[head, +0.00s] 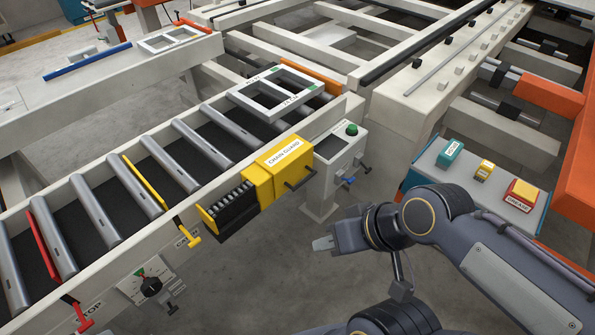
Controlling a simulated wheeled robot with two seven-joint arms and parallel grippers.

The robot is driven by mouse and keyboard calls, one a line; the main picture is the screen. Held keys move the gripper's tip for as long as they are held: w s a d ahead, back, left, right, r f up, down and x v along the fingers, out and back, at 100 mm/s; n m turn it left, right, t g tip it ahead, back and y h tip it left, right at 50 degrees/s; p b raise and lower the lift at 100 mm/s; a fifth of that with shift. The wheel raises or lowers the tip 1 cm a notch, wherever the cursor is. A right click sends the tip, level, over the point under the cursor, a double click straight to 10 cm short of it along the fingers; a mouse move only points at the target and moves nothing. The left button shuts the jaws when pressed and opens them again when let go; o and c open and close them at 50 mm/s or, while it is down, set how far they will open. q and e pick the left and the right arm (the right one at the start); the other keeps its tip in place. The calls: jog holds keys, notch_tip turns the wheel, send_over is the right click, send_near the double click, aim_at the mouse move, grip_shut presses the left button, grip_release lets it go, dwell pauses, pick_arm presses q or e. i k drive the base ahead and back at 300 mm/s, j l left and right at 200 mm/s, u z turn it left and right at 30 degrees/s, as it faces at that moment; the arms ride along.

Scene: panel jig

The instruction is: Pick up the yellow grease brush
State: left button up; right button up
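I cannot make out a yellow grease brush for certain. A small yellow item (484,170) with a dark band stands on the narrow shelf at the right; it is too small to identify. A yellow bar (144,183) lies across the roller conveyor, and a yellow handle (188,233) sticks out at the conveyor's front edge. My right gripper (322,243) is over the floor, apart from all of these. It is seen side-on, so its finger gap does not show. My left gripper is not in view.
A yellow chain guard (279,167) juts from the conveyor's front, with exposed dark chain beside it. A control post (338,152) with a green button stands close to my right gripper. The shelf (439,184) also holds a teal block (449,154) and a red-and-yellow block (521,195).

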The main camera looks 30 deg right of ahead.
aim_at(486, 167)
jog(key=z, duration=2.35)
jog(key=u, duration=1.55)
jog(key=l+z, duration=0.1)
jog(key=z, duration=1.4)
jog(key=i+l+u, duration=0.1)
jog(key=i+l, duration=1.2)
jog(key=l, duration=0.15)
